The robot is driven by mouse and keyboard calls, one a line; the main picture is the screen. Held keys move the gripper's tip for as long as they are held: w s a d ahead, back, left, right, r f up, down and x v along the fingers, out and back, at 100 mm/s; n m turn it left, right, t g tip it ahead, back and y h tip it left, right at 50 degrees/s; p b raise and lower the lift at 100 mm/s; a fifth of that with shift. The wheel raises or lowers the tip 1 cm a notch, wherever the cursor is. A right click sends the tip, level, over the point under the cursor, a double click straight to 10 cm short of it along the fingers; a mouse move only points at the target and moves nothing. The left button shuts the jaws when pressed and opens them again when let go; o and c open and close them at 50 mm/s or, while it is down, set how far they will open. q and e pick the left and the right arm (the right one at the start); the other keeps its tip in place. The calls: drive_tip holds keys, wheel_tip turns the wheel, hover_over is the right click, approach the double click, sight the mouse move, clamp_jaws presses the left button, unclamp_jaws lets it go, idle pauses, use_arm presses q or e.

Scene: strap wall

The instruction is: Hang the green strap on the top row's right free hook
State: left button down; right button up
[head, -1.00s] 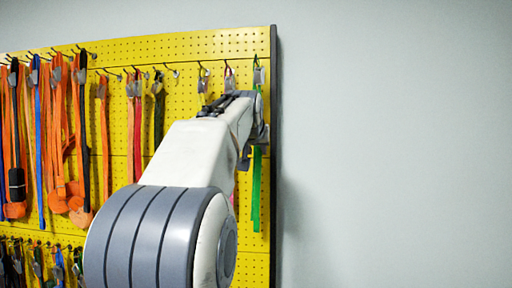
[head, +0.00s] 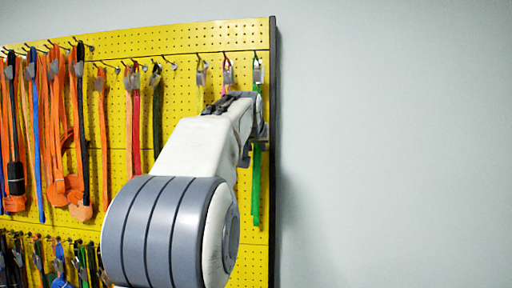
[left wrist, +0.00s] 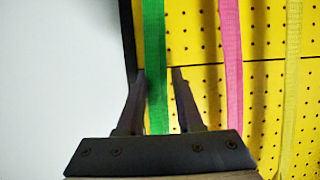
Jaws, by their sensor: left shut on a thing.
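The green strap (head: 257,190) hangs down the right edge of the yellow pegboard, with a grey buckle (head: 258,73) at its top, by a hook. In the left wrist view the green strap (left wrist: 154,45) runs between the two fingers of my left gripper (left wrist: 156,77), which is shut on it. In the head view my left arm hides part of the strap, and the fingertips are hidden. A bare hook (head: 174,66) sticks out in the top row, left of the yellow strap (head: 201,75). My right gripper is not in view.
A pink strap (left wrist: 231,60) and the yellow strap (left wrist: 293,85) hang beside the green one. Orange, blue and black straps crowd the board's left part, and more hang in a lower row. A dark edge (head: 273,100) bounds the board; the right wall is bare.

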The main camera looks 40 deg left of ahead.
use_arm(q)
drive_tip(key=shift+c, duration=2.4)
unclamp_jaws()
